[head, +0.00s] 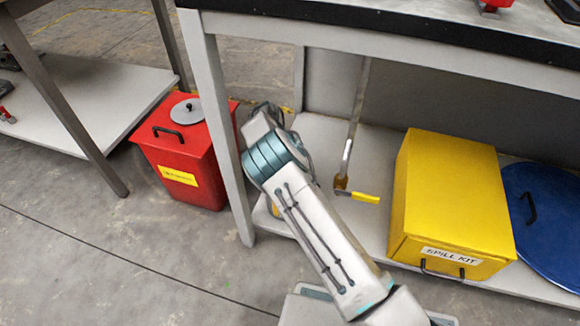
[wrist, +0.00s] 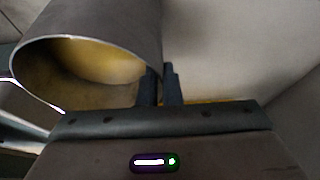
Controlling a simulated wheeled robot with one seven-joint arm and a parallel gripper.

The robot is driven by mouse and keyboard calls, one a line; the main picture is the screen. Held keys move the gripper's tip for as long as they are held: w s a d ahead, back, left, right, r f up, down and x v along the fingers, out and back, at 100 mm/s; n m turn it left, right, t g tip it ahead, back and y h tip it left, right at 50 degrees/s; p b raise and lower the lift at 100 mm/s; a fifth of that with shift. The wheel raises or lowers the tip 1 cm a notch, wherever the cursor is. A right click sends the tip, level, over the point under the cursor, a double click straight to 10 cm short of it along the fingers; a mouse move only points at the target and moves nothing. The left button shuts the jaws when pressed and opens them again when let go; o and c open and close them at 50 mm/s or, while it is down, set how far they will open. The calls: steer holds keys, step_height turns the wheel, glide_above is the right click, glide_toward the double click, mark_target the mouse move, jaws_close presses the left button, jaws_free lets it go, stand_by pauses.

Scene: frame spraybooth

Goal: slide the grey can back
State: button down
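The grey can (wrist: 105,22) fills the upper left of the wrist view. Its round open mouth faces me and shows a yellowish inside. My gripper (wrist: 161,72) is at the can's right edge, its two dark fingers close together. The left finger overlaps the mouth and the right finger is outside, with the can's wall between them. The fingers look closed on this wall, though the contact itself is hard to see. In the head view my arm reaches under the bench, and I cannot make out the gripper or the can there.
The bench leg (head: 222,130) stands close left of my arm. On the lower shelf (head: 345,215) are a yellow spill kit box (head: 452,190) and a blue round lid (head: 548,215). A red bin (head: 195,150) stands left of the leg.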

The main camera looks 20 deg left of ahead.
steer(key=shift+w+a, duration=0.1)
steer(key=shift+a, duration=0.1)
steer(key=c, duration=1.5)
jaws_free()
steer(key=shift+c, duration=0.2)
steer(key=shift+r, duration=0.1)
steer(key=p+v, duration=0.5)
steer(key=v, duration=0.8)
steer(key=shift+a+r, duration=0.2)
